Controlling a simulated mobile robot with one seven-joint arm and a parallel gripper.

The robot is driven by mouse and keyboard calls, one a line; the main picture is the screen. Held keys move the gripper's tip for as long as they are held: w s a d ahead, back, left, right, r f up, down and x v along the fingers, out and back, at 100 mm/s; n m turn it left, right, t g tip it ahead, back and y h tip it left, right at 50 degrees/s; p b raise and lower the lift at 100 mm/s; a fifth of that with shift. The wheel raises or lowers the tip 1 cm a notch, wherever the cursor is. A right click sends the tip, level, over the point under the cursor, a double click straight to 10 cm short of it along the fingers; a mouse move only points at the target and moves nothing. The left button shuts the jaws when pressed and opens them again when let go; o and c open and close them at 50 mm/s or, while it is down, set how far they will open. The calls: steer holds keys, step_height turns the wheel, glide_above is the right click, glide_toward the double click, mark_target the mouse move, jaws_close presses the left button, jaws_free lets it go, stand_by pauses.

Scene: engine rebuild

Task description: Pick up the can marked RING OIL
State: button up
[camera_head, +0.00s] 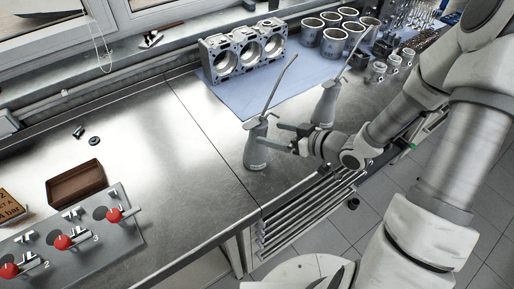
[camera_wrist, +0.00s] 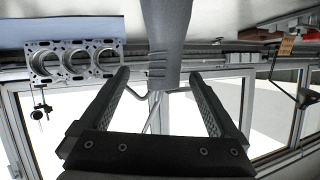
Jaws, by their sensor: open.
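Two grey oil cans with long thin spouts stand upright on the metal workbench (camera_head: 150,130). The nearer can (camera_head: 256,154) is left of the other can (camera_head: 325,106), which stands by the blue mat. I cannot read the marking on either can, so I cannot tell which is RING OIL. My gripper (camera_head: 270,135) is open and level at the nearer can, reaching in from the right. In the wrist view a grey can body (camera_wrist: 166,35) lies ahead, between the lines of the two open fingers. I cannot tell whether the fingers touch it.
An engine block (camera_head: 243,50) and several cylinder liners (camera_head: 334,43) stand on the blue mat (camera_head: 225,93). A brown tray (camera_head: 76,186) and a panel with red-knobbed valves (camera_head: 85,245) are at the left. The bench between tray and nearer can is clear.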

mark_target(264, 131)
steer(key=x, duration=0.8)
steer(key=shift+s+a+f+p, duration=0.2)
steer(key=shift+s+a+p, duration=0.05)
steer(key=shift+a+p, duration=0.05)
steer(key=shift+w+a+f, duration=0.2)
steer(key=shift+w+a, duration=0.1)
jaws_close()
